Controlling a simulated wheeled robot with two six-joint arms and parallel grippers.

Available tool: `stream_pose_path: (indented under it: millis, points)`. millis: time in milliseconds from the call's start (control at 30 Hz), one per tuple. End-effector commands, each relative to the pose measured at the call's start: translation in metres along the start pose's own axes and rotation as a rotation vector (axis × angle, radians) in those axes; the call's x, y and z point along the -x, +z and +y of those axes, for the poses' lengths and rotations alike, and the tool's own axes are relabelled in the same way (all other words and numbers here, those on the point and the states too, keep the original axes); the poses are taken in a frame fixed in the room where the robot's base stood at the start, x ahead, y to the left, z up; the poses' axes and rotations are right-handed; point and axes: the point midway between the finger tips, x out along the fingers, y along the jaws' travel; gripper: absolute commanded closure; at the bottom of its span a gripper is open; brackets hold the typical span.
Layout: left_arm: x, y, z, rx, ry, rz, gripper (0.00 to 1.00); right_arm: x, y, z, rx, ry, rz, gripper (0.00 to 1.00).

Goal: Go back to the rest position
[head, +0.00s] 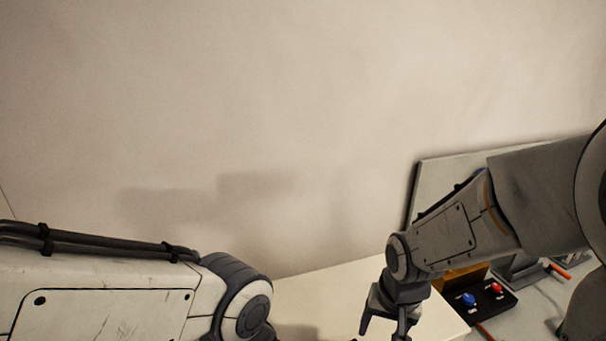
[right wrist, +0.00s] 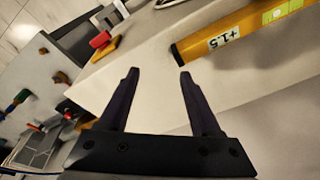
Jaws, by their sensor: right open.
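My right gripper (head: 382,334) hangs fingers-down over the pale table in the head view, near the bottom edge. In the right wrist view its two dark fingers (right wrist: 158,74) are apart with nothing between them. A yellow bar-shaped thing labelled "+1.5" (right wrist: 245,36) lies beyond the right fingertip and looks apart from it. My left arm comes in at the lower left of the head view, but its gripper is below the frame.
A black box with a blue and a red knob (head: 485,297) sits right of my right gripper. A grey panel (head: 432,185) stands behind my right arm. The pale table (head: 335,290) is bare between the arms. A plain wall (head: 250,100) fills the back.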

Motion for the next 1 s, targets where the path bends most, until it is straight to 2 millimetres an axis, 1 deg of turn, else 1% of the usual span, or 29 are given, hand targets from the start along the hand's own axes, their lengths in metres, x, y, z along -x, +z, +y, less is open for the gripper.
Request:
stream_pose_path:
  millis: [33,200,400,433,500,667,767,867,967,1000]
  points:
    - [0.000,0.000,0.000,0.000,0.000,0.000,0.50,-0.001,0.000,0.008,0.037,0.001,0.008,0.35]
    - [0.000,0.000,0.000,0.000,0.000,0.000,0.50,-0.003,0.000,0.026,0.166,0.006,0.035,0.35]
    - [0.000,0.000,0.000,0.000,0.000,0.000,0.50,-0.006,0.001,0.043,0.292,0.017,0.057,0.35]
    - [-0.003,0.000,0.000,0.000,0.000,0.000,0.50,-0.008,0.003,0.043,0.312,0.016,0.058,0.35]
    - [-0.013,0.001,-0.001,0.001,0.000,0.000,0.50,-0.013,0.012,0.030,0.352,0.004,0.047,0.35]
    - [-0.029,0.002,-0.002,0.002,0.000,0.000,0.50,-0.019,0.033,0.009,0.435,-0.016,0.017,0.35]
    - [-0.041,0.002,-0.003,0.003,0.000,0.000,0.50,-0.022,0.050,-0.005,0.498,-0.030,-0.005,0.35]
    - [-0.054,0.003,-0.004,0.004,0.000,0.000,0.50,-0.027,0.072,-0.018,0.571,-0.045,-0.032,0.35]
    - [-0.070,0.004,-0.005,0.006,0.000,0.000,0.50,-0.031,0.097,-0.030,0.656,-0.061,-0.062,0.35]
    - [-0.077,0.004,-0.006,0.006,0.000,0.000,0.50,-0.033,0.109,-0.035,0.694,-0.068,-0.076,0.35]
